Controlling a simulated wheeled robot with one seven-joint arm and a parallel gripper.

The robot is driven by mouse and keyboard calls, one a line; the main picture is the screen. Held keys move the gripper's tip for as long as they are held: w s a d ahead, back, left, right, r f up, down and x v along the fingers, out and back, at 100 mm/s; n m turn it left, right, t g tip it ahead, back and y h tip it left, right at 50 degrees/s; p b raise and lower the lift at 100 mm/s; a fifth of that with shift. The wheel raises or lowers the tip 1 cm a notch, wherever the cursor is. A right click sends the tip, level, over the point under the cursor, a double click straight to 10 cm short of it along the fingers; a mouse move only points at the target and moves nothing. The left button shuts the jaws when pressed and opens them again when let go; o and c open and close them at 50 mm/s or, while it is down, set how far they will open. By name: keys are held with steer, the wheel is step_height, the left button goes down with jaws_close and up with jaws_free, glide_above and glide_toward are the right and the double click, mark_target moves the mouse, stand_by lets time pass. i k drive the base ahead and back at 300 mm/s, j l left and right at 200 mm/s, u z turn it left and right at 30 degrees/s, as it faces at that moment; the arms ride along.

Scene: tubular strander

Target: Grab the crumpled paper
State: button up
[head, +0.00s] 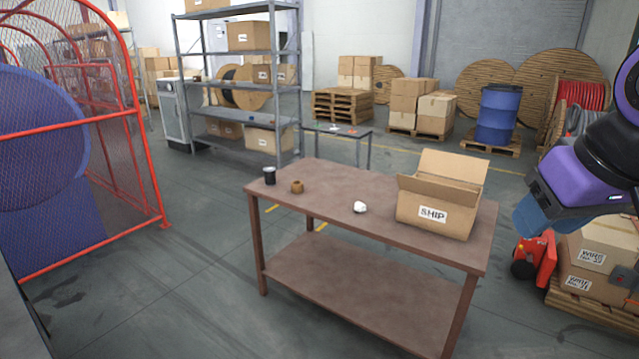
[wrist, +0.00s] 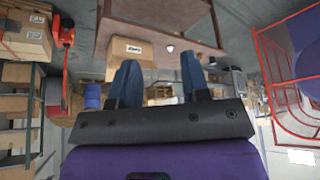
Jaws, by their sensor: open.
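The crumpled paper (head: 360,207) is a small white lump on the brown table (head: 340,262), left of the open cardboard box marked SHIP (head: 432,212). In the wrist view, which looks upside down, the paper (wrist: 170,48) is a small white spot beside the box (wrist: 131,49). My gripper (wrist: 158,78) has its two blue fingers apart with nothing between them. In the head view my gripper (head: 535,215) is at the right, in the air, well apart from the paper.
A dark cup (head: 270,175) and a small brown pot (head: 297,187) stand at the table's left end. A red mesh guard (head: 110,150) stands at the left. Labelled boxes (head: 595,255) on a pallet are at the right. Floor left of the table is clear.

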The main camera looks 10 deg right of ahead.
mark_target(359, 208)
steer(key=i, duration=1)
steer(key=i+l+u, duration=0.15)
steer(key=i, duration=0.9)
